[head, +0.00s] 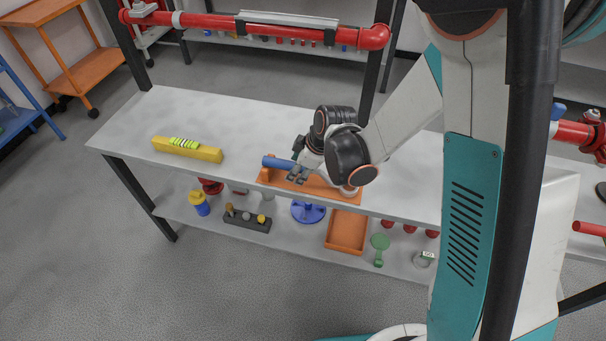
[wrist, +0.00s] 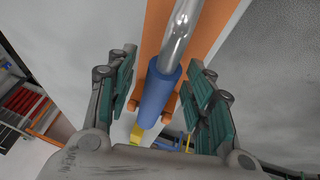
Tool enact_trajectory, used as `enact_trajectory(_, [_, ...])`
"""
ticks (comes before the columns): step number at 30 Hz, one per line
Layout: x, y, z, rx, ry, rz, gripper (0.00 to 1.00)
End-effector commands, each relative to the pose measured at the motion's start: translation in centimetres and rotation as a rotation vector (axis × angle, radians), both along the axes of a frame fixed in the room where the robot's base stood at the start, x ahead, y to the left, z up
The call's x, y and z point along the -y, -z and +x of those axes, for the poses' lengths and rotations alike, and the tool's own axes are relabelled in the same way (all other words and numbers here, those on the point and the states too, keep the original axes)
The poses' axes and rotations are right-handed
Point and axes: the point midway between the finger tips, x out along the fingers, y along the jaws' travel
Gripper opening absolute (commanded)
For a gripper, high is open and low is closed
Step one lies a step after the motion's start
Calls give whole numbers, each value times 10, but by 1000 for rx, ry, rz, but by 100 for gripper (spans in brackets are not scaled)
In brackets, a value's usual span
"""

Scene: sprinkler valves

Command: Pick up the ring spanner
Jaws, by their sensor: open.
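What seems to be the ring spanner (wrist: 157,98) has a blue handle and a shiny metal shaft. Its ring end is out of the wrist view. In the head view its blue handle (head: 277,162) shows at the left end of an orange rack (head: 268,178) on the upper shelf, and my gripper hides the rest. My gripper (head: 297,174) is low over the rack. In the wrist view the green-padded fingers of my gripper (wrist: 164,92) are apart, one on each side of the handle, with gaps on both sides.
The grey upper shelf (head: 215,110) is mostly clear. A yellow level-like bar (head: 187,149) lies to the left. The lower shelf holds a yellow-blue bottle (head: 200,203), a blue round part (head: 308,211) and an orange tray (head: 346,231). A red pipe (head: 210,20) runs behind.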

Motion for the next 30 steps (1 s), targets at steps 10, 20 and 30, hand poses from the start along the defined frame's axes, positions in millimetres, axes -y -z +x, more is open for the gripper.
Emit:
enact_trajectory(10, [-1, 2, 1, 0, 0, 0, 23])
enact_trajectory(20, [-1, 1, 1, 0, 0, 1, 0])
enact_trajectory(30, [-1, -9, 1, 0, 0, 1, 0])
